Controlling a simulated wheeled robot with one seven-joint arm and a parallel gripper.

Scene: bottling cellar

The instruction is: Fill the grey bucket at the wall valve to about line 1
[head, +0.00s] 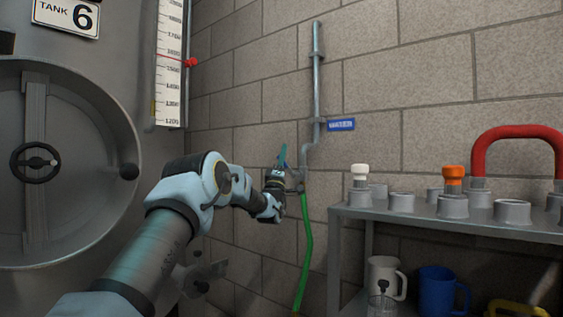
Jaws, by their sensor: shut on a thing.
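The wall valve (298,184) sits at the lower end of a grey pipe (317,80) on the block wall, beside a blue WATER sign (341,125). Its blue-green lever (282,158) points up. A green hose (306,245) runs down from the valve and out of the bottom of the view. My gripper (280,183) is at the valve, shut on the lever; the exact contact is small and partly hidden by my gripper. The grey bucket is not in view, nor is any water or fill line.
A metal shelf (450,222) at the right holds grey fittings, a white-topped and an orange-topped piece and a red hose loop (520,132). A white jug (386,275) and a blue jug (437,290) stand below. Tank 6 (125,60) fills the left.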

